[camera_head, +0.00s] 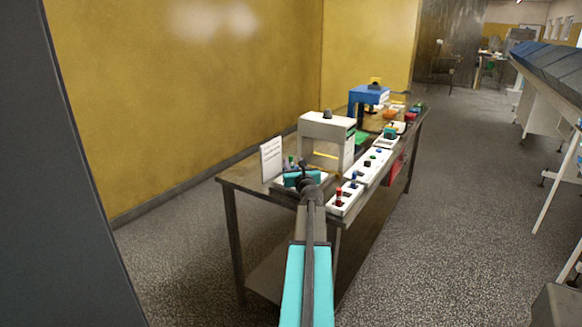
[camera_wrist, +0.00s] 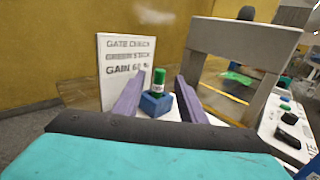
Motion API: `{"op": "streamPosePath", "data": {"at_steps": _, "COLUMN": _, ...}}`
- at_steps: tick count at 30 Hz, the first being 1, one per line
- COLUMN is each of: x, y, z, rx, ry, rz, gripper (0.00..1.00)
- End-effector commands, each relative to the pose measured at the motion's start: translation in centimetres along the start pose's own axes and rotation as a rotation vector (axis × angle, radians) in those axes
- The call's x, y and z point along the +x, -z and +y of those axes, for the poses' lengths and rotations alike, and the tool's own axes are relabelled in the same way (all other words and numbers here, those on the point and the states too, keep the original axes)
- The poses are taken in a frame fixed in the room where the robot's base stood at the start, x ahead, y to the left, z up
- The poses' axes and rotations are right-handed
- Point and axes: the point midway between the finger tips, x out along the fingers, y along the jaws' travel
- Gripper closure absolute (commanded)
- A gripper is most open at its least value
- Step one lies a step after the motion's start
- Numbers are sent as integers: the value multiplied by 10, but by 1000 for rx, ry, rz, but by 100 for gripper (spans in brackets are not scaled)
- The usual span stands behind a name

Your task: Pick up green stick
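The green stick (camera_wrist: 159,77) stands upright in a small blue block (camera_wrist: 153,104), in the middle of the wrist view. It has a green top and a pale label band below; its lower end is hidden in the block. My gripper (camera_wrist: 158,84) is open, with one purple finger on each side of the stick and visible space between. I cannot tell how far the fingertips are from it in depth. In the head view my gripper (camera_head: 303,178) is over the near end of the table, and a small green bit (camera_head: 291,159) shows just behind it.
A grey-white arch-shaped machine (camera_head: 328,136) stands to the right. White panels with buttons (camera_head: 370,165) line the table's right edge. A blue machine (camera_head: 368,96) is farther back.

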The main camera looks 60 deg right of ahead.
Motion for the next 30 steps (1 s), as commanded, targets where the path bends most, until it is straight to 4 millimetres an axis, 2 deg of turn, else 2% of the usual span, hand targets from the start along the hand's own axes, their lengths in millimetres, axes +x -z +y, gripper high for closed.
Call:
{"op": "streamPosePath", "data": {"at_steps": 16, "x": 6, "y": 0, "z": -1, "rx": 1, "ry": 1, "rz": 0, "gripper": 63}}
{"op": "streamPosePath", "data": {"at_steps": 30, "x": 44, "y": 2, "z": -2, "rx": 1, "ry": 3, "rz": 1, "gripper": 63}}
